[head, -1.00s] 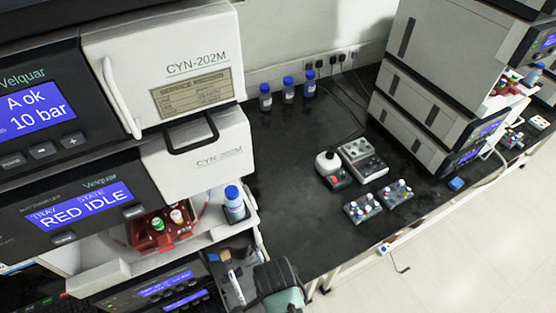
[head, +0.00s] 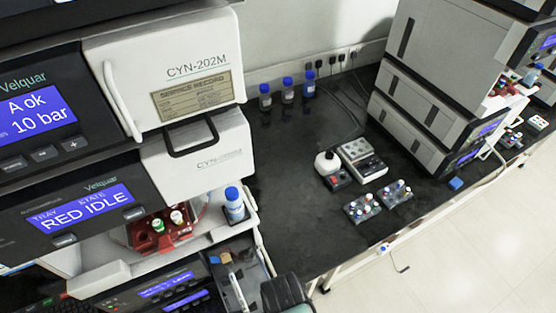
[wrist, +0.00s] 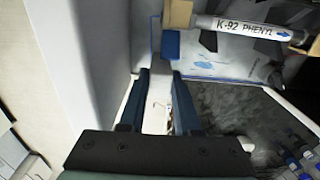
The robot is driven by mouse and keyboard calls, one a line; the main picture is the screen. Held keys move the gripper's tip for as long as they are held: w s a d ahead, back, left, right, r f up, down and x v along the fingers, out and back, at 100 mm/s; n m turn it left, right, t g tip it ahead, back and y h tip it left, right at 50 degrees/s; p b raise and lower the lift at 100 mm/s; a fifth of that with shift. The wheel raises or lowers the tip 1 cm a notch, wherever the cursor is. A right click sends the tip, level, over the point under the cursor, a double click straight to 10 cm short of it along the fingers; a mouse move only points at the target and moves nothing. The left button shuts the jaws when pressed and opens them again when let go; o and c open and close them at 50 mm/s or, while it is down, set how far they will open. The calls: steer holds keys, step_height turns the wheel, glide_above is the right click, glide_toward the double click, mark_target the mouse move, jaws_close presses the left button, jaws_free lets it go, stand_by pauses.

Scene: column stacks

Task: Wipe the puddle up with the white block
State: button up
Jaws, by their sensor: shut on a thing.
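My gripper (wrist: 160,74) is shut on the white block (wrist: 158,104), which shows between its two dark blue fingers in the wrist view. Just beyond the fingertips is an open grey tray with a small blue patch, seemingly the puddle (wrist: 203,65), on its pale floor. The patch lies right of the fingertips. I cannot tell whether the block touches the tray floor. In the head view only the dark back of my gripper shows at the bottom edge; its fingers and the block are hidden there.
A white column marked K-92 PHENYL (wrist: 245,27) lies across the tray, with a tan block (wrist: 178,14) at its end and a blue block (wrist: 171,44) nearby. The instrument stack (head: 195,150) rises close at left. The black bench (head: 300,215) has clear room.

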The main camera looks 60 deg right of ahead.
steer(key=shift+s+a, duration=0.25)
steer(key=shift+s, duration=0.15)
steer(key=shift+w+d+b, duration=0.15)
steer(key=shift+w+d, duration=0.45)
steer(key=shift+w, duration=0.4)
steer(key=shift+w+d+b, duration=0.15)
steer(key=shift+w+d, duration=0.45)
steer(key=shift+w, duration=0.35)
step_height(320, 180, up, 9)
steer(key=shift+p, duration=0.3)
